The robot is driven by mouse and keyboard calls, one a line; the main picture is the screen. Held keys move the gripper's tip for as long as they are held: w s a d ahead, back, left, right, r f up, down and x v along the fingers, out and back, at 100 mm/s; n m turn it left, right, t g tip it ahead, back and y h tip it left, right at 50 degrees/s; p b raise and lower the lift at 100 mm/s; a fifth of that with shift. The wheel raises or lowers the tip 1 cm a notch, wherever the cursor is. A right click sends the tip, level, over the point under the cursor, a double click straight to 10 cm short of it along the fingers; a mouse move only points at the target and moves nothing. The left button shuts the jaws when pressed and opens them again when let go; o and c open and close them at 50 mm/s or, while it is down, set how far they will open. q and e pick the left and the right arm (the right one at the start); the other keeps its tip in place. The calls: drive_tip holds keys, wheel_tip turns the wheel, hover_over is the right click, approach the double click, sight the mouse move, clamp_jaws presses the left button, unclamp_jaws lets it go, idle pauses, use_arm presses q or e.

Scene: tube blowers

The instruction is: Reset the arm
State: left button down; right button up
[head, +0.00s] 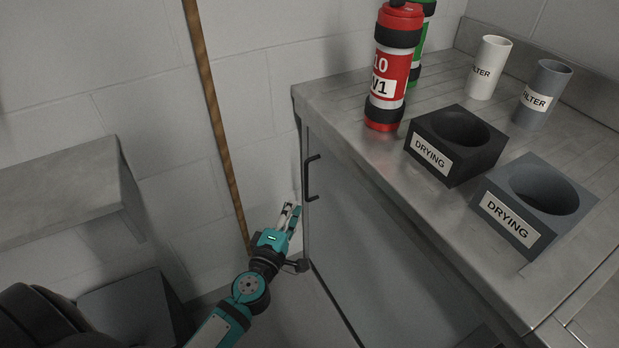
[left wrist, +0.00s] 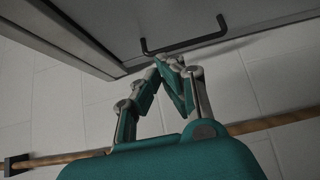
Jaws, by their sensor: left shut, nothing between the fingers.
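My left gripper (head: 290,210) is beside the front left edge of the metal cabinet (head: 360,215), below the height of its top. In the left wrist view its fingers (left wrist: 168,62) meet at the tips, shut with nothing between them. The black cabinet handle (head: 311,178) is just above and right of the gripper in the head view. In the left wrist view the handle (left wrist: 185,42) shows beyond the fingertips; I cannot tell the exact gap. My right gripper is not in view.
On the cabinet top stand a red tube (head: 393,70), a green tube (head: 424,30), a white filter (head: 489,68), a grey filter (head: 542,95), a black drying block (head: 456,146) and a grey drying block (head: 534,203). A brown pole (head: 212,90) runs along the wall. A grey shelf (head: 65,190) is at left.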

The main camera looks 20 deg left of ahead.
use_arm(q)
drive_tip(key=s+d+f+m+g+h, duration=0.25)
drive_tip(key=s+f+m, duration=0.3)
drive_tip(key=f, duration=0.35)
drive_tip(key=s+d+f+m+g+h, duration=0.1)
drive_tip(key=s+d+f+m+g, duration=0.3)
drive_tip(key=f+m, duration=0.3)
drive_tip(key=s+d+f+m+g+h, duration=0.2)
drive_tip(key=s+d+f+m+g, duration=0.15)
drive_tip(key=f, duration=0.65)
drive_tip(key=s+a+f+m+g+y, duration=0.2)
drive_tip(key=s+a+f+m+g, duration=0.1)
drive_tip(key=s+f, duration=0.4)
drive_tip(key=s+a+f+m+g+y, duration=0.2)
drive_tip(key=s+f+g, duration=0.15)
drive_tip(key=s, duration=0.55)
drive_tip(key=s+a+r+p, duration=0.2)
drive_tip(key=s+a+p, duration=0.1)
drive_tip(key=s+p, duration=1.1)
drive_tip(key=shift+s+r+m+p, duration=0.15)
drive_tip(key=shift+m+p, duration=0.15)
drive_tip(key=shift+p, duration=0.2)
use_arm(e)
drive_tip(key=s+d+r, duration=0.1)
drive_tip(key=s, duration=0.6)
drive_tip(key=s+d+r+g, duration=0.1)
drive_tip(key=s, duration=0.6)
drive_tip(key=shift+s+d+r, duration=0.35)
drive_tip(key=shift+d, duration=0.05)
